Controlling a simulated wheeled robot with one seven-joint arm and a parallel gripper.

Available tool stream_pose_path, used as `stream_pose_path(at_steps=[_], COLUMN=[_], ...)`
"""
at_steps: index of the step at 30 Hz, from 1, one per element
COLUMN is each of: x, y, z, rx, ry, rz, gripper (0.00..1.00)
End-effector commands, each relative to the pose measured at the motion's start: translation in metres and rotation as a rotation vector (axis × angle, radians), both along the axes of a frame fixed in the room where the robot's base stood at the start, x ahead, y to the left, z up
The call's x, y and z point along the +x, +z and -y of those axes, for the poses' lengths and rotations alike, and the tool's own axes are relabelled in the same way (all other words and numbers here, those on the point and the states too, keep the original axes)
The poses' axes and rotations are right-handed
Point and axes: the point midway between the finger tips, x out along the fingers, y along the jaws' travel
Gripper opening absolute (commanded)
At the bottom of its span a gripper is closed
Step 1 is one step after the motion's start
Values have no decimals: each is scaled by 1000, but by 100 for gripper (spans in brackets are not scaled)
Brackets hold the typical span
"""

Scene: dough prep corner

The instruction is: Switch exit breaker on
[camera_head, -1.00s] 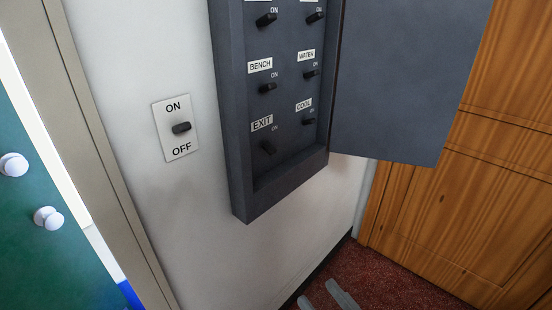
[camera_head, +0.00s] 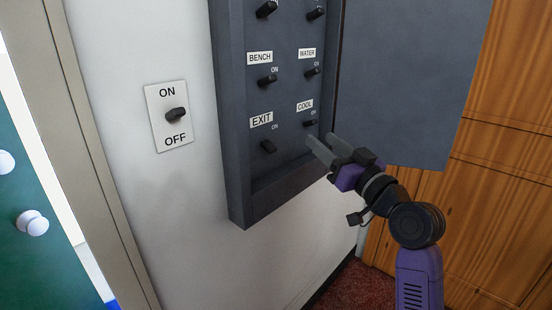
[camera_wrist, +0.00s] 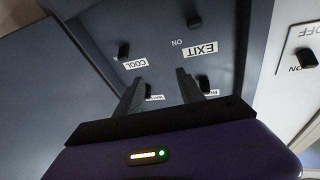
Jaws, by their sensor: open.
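The exit breaker (camera_head: 268,146) is a small dark lever below its EXIT label (camera_head: 261,120), at the lower left of the open grey breaker box (camera_head: 238,160). Its lever tilts differently from the bench (camera_head: 267,80) and cool (camera_head: 310,123) levers and points away from its ON mark. My gripper (camera_head: 320,140) is open and empty, at the box's lower right, to the right of the exit breaker and apart from it. In the wrist view the picture is inverted; the exit breaker (camera_wrist: 195,21) shows at the top, beyond the open fingers (camera_wrist: 160,78).
The box's open door (camera_head: 400,80) hangs right behind my gripper. An ON/OFF wall switch (camera_head: 176,115) is left of the box. A wooden panelled surface (camera_head: 500,190) stands at the right, and a green door with white knobs (camera_head: 32,223) at the left.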

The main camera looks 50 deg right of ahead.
Motion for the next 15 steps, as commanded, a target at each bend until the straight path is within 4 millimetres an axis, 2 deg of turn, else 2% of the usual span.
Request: stream_pose_path(at_steps=[1, 4, 9, 15], x=[5, 15, 22, 28], y=[7, 6, -22, -32], z=[0, -16, -43, -52], rx=[-21, -50, -70, -101], ry=[35, 132, 253, 288], rz=[-16, -77, -183, -228], gripper=[45, 45, 45, 45])
